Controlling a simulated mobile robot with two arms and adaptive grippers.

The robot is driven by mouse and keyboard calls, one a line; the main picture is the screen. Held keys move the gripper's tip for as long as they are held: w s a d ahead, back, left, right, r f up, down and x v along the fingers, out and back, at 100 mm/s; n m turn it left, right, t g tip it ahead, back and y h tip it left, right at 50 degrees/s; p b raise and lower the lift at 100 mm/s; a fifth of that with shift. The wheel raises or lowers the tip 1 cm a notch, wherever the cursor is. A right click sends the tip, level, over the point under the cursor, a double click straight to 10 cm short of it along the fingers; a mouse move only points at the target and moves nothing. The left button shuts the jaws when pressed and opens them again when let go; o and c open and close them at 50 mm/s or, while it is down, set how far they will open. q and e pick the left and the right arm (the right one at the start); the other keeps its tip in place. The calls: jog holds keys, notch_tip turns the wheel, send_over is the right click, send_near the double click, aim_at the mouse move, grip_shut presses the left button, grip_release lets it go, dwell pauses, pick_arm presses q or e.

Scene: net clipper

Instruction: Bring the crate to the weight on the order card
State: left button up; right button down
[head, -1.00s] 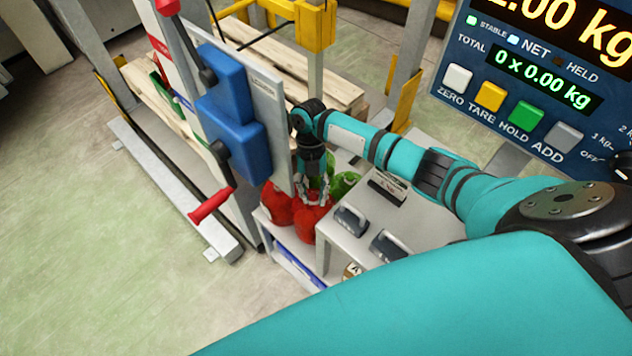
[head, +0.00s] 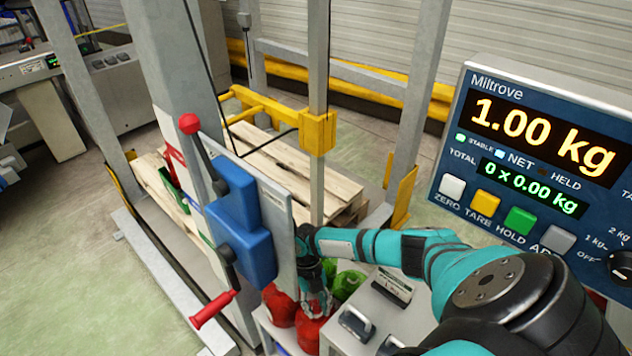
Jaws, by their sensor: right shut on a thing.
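My right gripper (head: 319,300) is shut on a red bundle (head: 312,333), low in the middle of the head view. A second red bundle (head: 278,306) lies just left of it, and green bundles (head: 346,284) lie behind. I cannot tell for sure which thing is the crate. The scale display (head: 545,135) reads 1.00 kg, with the stable and net lamps lit and a total of 0 x 0.00 kg. A small card in a dark holder (head: 391,287) stands on the grey top; its text is too small to read. My left gripper is not in view.
A blue clipper unit (head: 240,225) with red-knobbed and red-handled levers stands left of my gripper. Grey posts and a yellow bracket (head: 317,132) rise behind it. Wooden pallets (head: 300,170) lie behind. The grey bench has dark-handled blocks (head: 357,322). Green floor is free at left.

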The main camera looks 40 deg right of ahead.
jog(key=shift+f+b, duration=0.85)
jog(key=shift+f, duration=0.65)
jog(key=shift+f, duration=0.1)
jog(key=c, duration=1)
grip_release()
jog(key=shift+c, duration=0.2)
jog(key=shift+r, duration=0.4)
jog(key=p+v, duration=0.4)
jog(key=v, duration=0.7)
jog(key=shift+r, duration=0.25)
jog(key=shift+w, duration=0.1)
